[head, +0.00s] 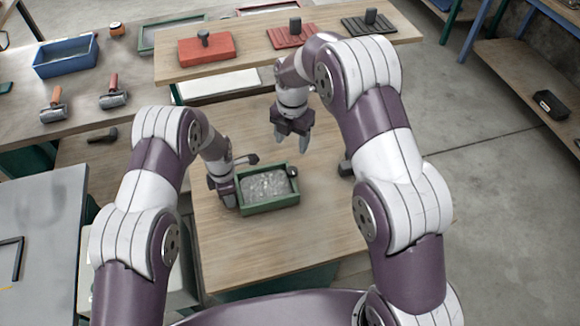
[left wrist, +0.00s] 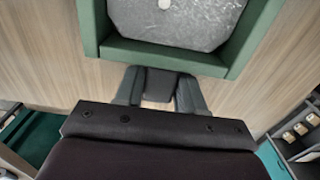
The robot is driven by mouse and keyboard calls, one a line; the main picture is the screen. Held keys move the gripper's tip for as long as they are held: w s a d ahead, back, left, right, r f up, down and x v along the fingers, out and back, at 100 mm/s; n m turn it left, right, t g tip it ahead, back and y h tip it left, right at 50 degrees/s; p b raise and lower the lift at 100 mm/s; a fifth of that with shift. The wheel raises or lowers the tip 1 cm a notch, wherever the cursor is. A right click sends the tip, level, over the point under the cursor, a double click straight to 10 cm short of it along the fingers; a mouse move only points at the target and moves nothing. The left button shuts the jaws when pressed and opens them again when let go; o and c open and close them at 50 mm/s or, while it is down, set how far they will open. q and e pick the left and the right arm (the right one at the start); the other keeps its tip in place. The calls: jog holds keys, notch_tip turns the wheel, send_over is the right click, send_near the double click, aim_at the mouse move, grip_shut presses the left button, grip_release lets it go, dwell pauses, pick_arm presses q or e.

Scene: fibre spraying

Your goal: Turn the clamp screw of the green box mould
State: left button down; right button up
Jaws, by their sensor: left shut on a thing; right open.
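The green box mould (head: 268,208) stands on the wooden table, filled with a grey, rough-surfaced material (head: 266,185). Its green wall also shows at the top of the left wrist view (left wrist: 165,55). My left gripper (head: 231,198) is low beside the mould's left wall. In the left wrist view, its two fingers (left wrist: 160,92) are shut on a dark block next to the mould wall, which looks like the clamp screw's handle (left wrist: 160,82). The screw is hidden in the head view. My right gripper (head: 291,146) is open and empty, fingers down, behind the mould.
A raised wooden shelf behind holds a red block (head: 205,48), a red ribbed plate (head: 292,37) and a dark ribbed plate (head: 368,25). A blue tray (head: 66,57) and two rollers (head: 113,97) lie on the left bench. The table front is clear.

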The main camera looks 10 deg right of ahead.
aim_at(292, 170)
notch_tip(292, 170, down, 12)
jog(key=shift+s, duration=0.1)
jog(key=shift+c, duration=0.2)
jog(key=c, duration=1)
